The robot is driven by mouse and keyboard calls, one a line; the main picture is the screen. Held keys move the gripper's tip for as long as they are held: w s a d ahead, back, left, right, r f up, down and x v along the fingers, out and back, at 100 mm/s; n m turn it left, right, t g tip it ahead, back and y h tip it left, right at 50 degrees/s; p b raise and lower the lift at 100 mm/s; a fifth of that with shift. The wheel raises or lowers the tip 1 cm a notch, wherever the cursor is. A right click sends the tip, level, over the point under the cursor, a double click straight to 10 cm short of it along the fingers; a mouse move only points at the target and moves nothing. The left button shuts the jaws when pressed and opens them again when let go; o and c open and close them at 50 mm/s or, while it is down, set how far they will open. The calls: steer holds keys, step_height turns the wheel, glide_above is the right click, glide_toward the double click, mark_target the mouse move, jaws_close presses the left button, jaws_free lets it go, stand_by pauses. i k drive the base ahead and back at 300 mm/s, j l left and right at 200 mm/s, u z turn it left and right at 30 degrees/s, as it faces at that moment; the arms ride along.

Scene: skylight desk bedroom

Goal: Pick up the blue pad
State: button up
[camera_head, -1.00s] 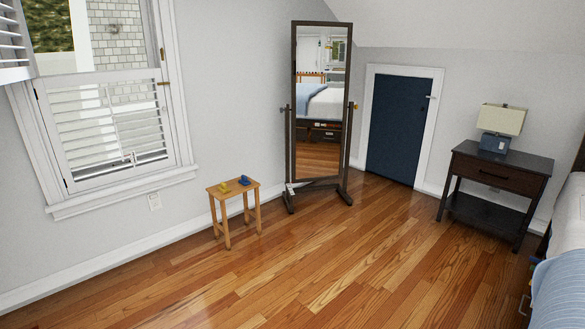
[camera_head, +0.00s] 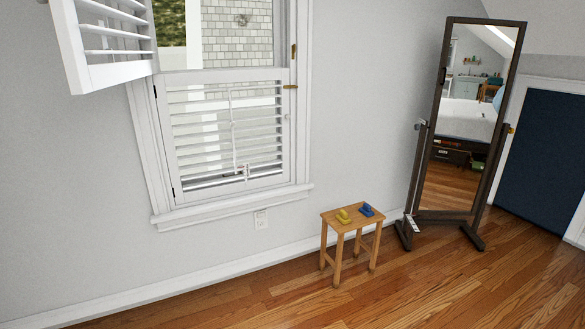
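The blue pad (camera_head: 366,210) is a small blue object on top of a small wooden stool (camera_head: 352,221), toward its back right corner. A similar yellow object (camera_head: 343,216) sits to its left on the same stool. The stool stands on the floor near the wall, below and right of the window. My gripper does not show in the head view.
A tall standing mirror (camera_head: 462,120) with splayed feet is just right of the stool. A dark blue door (camera_head: 545,150) is at the far right. A shuttered window (camera_head: 228,130) is on the left. Wooden floor (camera_head: 440,290) in front of the stool is clear.

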mark_target(367, 210)
steer(key=i, duration=2.05)
steer(key=i+z, duration=0.15)
steer(key=i, duration=0.3)
steer(key=i+j+z, duration=0.15)
steer(key=i, duration=0.25)
steer(key=i+j+z, duration=0.1)
steer(key=i, duration=0.35)
steer(key=i+j+z, duration=0.15)
steer(key=i, duration=0.25)
steer(key=i+j+z, duration=0.5)
steer(key=i, duration=0.2)
